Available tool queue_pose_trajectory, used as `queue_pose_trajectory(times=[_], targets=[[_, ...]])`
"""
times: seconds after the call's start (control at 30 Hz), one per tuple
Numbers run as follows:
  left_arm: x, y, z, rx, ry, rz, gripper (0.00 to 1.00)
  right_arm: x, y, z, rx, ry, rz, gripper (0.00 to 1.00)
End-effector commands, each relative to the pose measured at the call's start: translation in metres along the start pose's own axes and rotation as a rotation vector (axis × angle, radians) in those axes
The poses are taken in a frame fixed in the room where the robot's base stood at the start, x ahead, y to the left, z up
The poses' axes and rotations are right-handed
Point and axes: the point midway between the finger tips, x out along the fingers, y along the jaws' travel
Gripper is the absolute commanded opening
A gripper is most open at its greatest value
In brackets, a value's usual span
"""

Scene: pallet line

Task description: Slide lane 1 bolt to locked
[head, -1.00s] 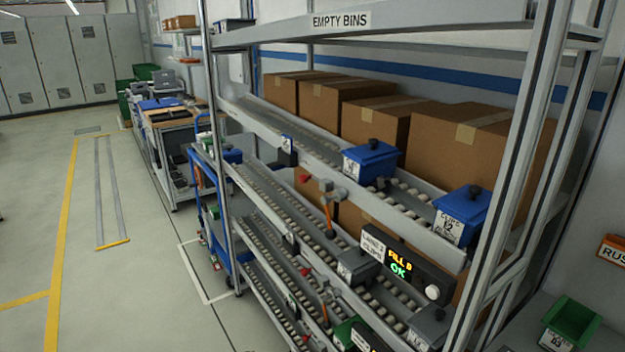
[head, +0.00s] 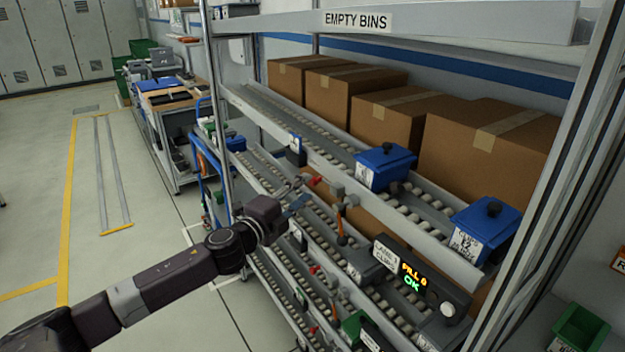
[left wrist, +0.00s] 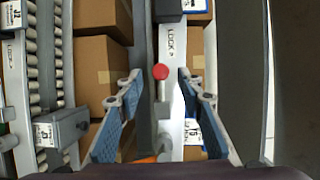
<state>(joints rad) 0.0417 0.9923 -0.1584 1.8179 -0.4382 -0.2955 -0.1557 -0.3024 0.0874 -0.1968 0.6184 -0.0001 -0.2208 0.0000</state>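A bolt with a round red knob (left wrist: 160,72) on a silver pin is mounted on the rack rail. It also shows in the head view as a small red knob (head: 315,181) beside a grey block. My left gripper (left wrist: 158,78) is open, with one finger on each side of the knob and a visible gap to both. In the head view my left gripper (head: 299,193) is just left of the knob. My right gripper is out of view.
Blue bins (head: 385,166) and cardboard boxes (head: 485,140) stand on the upper rack. An orange handle (head: 340,228) hangs right of the bolt. A lit display (head: 415,280) sits lower right. Other red knobs (head: 313,270) show on lower rails. The floor at left is clear.

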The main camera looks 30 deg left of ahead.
Motion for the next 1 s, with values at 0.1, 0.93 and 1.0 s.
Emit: queue_pose_trajectory(times=[0.1, 0.93, 1.0], targets=[[0.016, -0.004, 0.001, -0.003, -0.004, -0.002, 0.34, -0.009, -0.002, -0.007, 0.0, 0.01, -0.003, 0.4], [0.049, 0.001, 0.001, -0.002, -0.001, 0.001, 0.22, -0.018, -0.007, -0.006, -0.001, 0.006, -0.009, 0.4], [0.049, 0.001, 0.001, -0.002, -0.002, 0.001, 0.15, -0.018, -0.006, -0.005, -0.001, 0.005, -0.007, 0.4]])
